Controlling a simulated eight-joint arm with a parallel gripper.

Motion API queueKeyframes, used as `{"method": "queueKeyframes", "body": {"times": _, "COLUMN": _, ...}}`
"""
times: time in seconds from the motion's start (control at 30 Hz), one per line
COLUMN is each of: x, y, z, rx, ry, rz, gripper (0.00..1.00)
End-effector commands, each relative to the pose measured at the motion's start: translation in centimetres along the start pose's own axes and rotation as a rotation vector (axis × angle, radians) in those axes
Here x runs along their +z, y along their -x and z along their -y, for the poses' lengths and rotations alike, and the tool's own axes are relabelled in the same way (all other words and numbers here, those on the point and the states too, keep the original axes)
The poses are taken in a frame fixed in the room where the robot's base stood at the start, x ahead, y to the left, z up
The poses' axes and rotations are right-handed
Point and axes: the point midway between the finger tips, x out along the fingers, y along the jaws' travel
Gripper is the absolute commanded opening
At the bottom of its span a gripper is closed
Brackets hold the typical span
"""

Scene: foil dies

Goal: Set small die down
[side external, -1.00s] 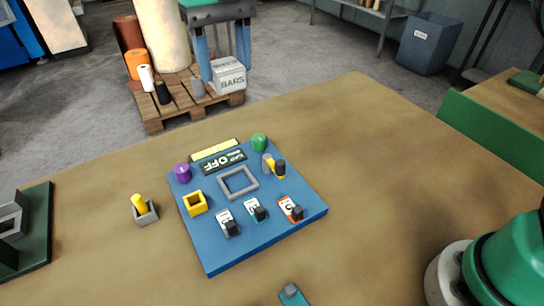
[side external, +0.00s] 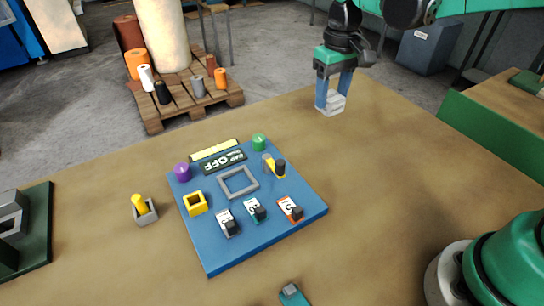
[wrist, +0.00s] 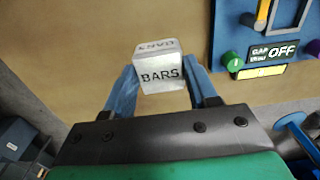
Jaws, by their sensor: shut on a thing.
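The small die is a silvery white block marked BARS (side external: 331,103). It also shows in the wrist view (wrist: 161,76) between my two blue fingers. My gripper (side external: 334,95) is shut on the die, holding it upright over the back part of the tan table, behind and right of the blue panel (side external: 262,232). I cannot tell whether the die's underside touches the table.
The panel carries a grey square frame (side external: 238,182), a yellow square frame (side external: 195,203), a green knob (side external: 259,142), a purple knob (side external: 183,172) and several switches. A grey holder (side external: 146,213) stands left of it. The table right of the panel is clear.

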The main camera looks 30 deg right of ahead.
Motion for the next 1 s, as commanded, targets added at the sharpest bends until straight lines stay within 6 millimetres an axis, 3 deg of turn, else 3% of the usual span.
{"method": "queueKeyframes", "body": {"times": 0.1, "x": 0.0, "y": -3.1, "z": 0.0, "rx": 0.0, "ry": 0.0, "rz": 0.0, "gripper": 0.0}}
{"method": "queueKeyframes", "body": {"times": 0.3, "x": -0.1, "y": -6.7, "z": 0.0, "rx": 0.0, "ry": 0.0, "rz": 0.0, "gripper": 0.0}}
{"method": "queueKeyframes", "body": {"times": 0.7, "x": -0.1, "y": -10.8, "z": 0.0, "rx": 0.0, "ry": 0.0, "rz": 0.0, "gripper": 0.0}}
{"method": "queueKeyframes", "body": {"times": 1.0, "x": 0.0, "y": -11.1, "z": 0.0, "rx": 0.0, "ry": -0.001, "rz": 0.0, "gripper": 0.0}}
